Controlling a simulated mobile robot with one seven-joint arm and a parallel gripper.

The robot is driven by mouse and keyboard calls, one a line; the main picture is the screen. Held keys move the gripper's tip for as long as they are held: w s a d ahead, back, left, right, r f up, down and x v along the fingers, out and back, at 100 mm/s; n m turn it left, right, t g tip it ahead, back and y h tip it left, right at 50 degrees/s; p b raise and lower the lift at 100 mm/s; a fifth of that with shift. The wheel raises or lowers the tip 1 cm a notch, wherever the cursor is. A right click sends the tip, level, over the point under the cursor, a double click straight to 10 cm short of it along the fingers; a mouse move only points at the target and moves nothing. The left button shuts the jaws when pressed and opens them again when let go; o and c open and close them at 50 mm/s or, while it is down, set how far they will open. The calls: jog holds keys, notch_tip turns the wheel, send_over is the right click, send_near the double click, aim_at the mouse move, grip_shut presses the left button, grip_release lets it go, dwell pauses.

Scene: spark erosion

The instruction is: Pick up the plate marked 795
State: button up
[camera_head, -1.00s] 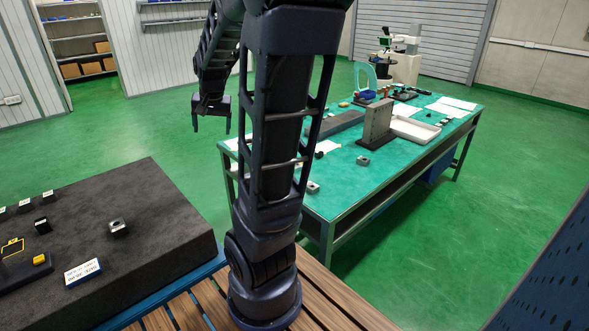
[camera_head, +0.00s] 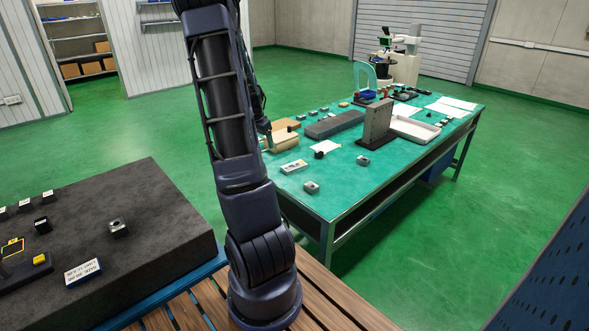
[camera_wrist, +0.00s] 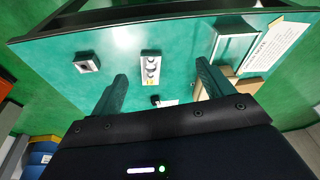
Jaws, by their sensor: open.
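No marking 795 can be read in either view, so I cannot tell for sure which thing is the plate. A small pale plate with dark round spots (camera_wrist: 151,68) lies on the green table, between my fingers in the wrist view. A similar pale plate (camera_head: 293,167) shows near the table's left edge in the head view. My gripper (camera_wrist: 162,70) is open and empty, with its fingers on either side of the plate in the picture and apart from it. In the head view it is mostly hidden behind my arm.
A grey block with a hole (camera_wrist: 87,63) lies left of the plate in the wrist view. A grey box (camera_wrist: 232,42) and a printed sheet (camera_wrist: 275,45) are to the right. In the head view, an upright grey block (camera_head: 376,122) and white tray (camera_head: 414,130) stand on the green table (camera_head: 335,185).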

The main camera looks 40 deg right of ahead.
aim_at(295, 165)
jog(key=d+f+m, duration=0.1)
jog(key=d+f, duration=0.3)
jog(key=s+d+f+m+g+h, duration=0.1)
jog(key=d+f, duration=0.4)
jog(key=d+f+m, duration=0.1)
jog(key=d+f, duration=0.3)
jog(key=d, duration=0.1)
jog(key=shift+s+d+f+g+h, duration=0.1)
jog(key=shift+s+f+g+h, duration=0.2)
jog(key=shift+f, duration=0.1)
jog(key=shift+d+x, duration=0.15)
jog(key=shift+x, duration=1.2)
jog(key=shift+d+x, duration=0.15)
jog(key=shift+x, duration=1.2)
jog(key=shift+w+r, duration=0.1)
jog(key=c, duration=1.3)
jog(key=shift+c, duration=0.2)
